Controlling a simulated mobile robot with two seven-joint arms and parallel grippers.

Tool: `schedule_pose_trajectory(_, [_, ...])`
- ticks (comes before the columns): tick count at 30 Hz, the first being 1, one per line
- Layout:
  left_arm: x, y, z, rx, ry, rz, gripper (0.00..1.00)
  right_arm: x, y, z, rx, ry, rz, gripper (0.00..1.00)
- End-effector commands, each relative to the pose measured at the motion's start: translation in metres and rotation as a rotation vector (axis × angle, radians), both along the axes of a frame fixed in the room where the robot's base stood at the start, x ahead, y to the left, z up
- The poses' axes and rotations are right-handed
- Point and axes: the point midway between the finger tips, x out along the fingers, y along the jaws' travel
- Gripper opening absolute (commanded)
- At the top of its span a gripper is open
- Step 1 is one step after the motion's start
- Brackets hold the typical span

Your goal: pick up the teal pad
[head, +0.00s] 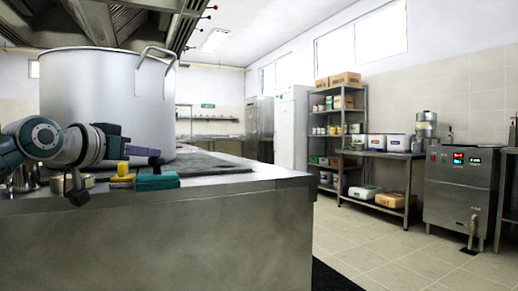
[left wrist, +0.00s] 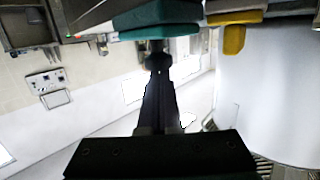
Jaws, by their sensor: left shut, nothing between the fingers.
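The teal pad (head: 158,182) lies on the steel counter near its front edge in the head view. In the left wrist view the teal pad (left wrist: 158,17) shows at the top middle, just beyond the fingertips. My left gripper (head: 157,157) is shut and empty, a little above the pad in the head view. Its dark fingers (left wrist: 157,58) also show in the left wrist view, pointing towards the pad. I cannot tell whether they touch it. My right gripper is not in view.
A large stockpot (head: 100,95) stands behind the gripper. A yellow block (head: 123,170) lies just left of the pad. Small steel cups (head: 76,189) stand further left. The counter (head: 240,181) is clear to the right.

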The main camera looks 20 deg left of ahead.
Motion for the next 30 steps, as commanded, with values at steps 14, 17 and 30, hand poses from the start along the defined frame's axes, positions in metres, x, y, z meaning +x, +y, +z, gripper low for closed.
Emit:
schedule_pose_trajectory(14, [0.0,-0.002,0.008,-0.004,0.017,-0.003,0.0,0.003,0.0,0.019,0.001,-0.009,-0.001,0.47])
schedule_pose_trajectory(17, [0.002,-0.005,0.011,-0.005,0.019,-0.003,0.0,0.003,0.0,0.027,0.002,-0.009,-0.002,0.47])
schedule_pose_trajectory(30, [-0.053,-0.013,0.008,-0.001,0.021,-0.002,0.0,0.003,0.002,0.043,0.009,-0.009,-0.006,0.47])
